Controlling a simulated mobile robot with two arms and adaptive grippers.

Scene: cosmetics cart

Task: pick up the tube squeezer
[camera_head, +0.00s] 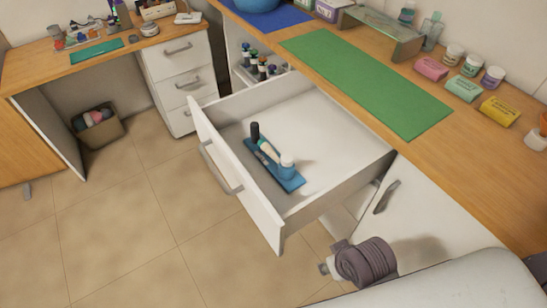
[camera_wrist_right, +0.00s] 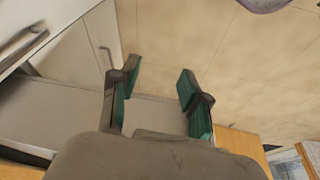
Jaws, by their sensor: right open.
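I cannot pick out the tube squeezer with certainty. The open white drawer (camera_head: 335,150) holds a blue tray (camera_head: 291,184) near its front. On the tray are a black-capped item (camera_head: 255,132), a pale slim piece (camera_head: 270,146) and a small light-blue jar (camera_head: 287,165). Some of these pieces overlap and are too small to tell apart. My right gripper (camera_wrist_right: 155,88) shows in the right wrist view, its two teal-padded fingers apart and nothing between them. Floor and white furniture lie beyond it. My left gripper is not in view.
A wooden counter (camera_head: 480,170) with a green mat (camera_head: 365,82), jars and coloured boxes runs along the right. A cabinet door (camera_head: 425,210) is beside the drawer. A bin (camera_head: 97,127) stands at left. The tiled floor (camera_head: 130,215) before the drawer is clear.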

